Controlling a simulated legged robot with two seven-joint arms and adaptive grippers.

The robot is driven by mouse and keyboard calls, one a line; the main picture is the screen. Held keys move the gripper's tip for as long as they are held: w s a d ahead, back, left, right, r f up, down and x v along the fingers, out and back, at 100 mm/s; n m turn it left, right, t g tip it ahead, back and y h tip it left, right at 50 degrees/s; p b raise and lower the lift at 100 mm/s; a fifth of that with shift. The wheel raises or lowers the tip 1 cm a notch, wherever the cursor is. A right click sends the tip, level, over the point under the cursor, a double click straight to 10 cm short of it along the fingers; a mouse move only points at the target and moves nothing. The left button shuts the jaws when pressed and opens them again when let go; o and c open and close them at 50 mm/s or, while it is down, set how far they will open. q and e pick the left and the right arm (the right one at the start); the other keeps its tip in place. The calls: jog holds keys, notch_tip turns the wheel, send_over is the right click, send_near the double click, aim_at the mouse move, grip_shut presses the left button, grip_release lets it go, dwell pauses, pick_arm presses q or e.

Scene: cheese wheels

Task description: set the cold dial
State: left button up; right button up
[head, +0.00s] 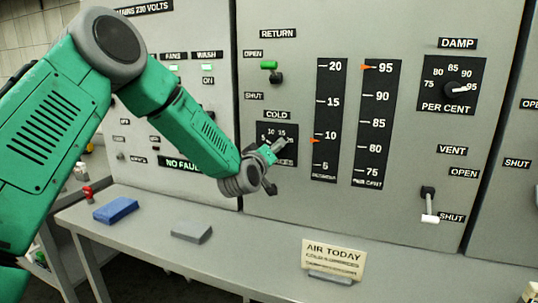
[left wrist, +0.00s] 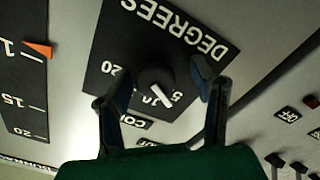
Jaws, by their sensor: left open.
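The cold dial is a black plate (head: 264,131) under a COLD label in the head view, with its knob hidden behind my gripper. In the left wrist view the plate appears upside down, with the round black knob (left wrist: 154,80) in its middle. The knob's white pointer lies between the 5 and 10 marks. My left gripper (head: 275,164) is open in front of the dial. In the left wrist view its two fingers (left wrist: 163,82) stand on either side of the knob, apart from it. Contact with the panel cannot be told. My right gripper is not in view.
A temperature scale (head: 327,100) with an orange marker near 10 is right of the dial. A DAMP dial (head: 447,84), a green-tipped return lever (head: 269,66) and a white-tipped vent lever (head: 430,207) are nearby. An AIR TODAY card (head: 333,259) stands on the ledge below.

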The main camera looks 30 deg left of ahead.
pick_arm(q)
jog(key=v, duration=1.1)
jog(key=shift+s, duration=0.35)
jog(key=shift+f, duration=0.15)
jog(key=shift+f, duration=0.1)
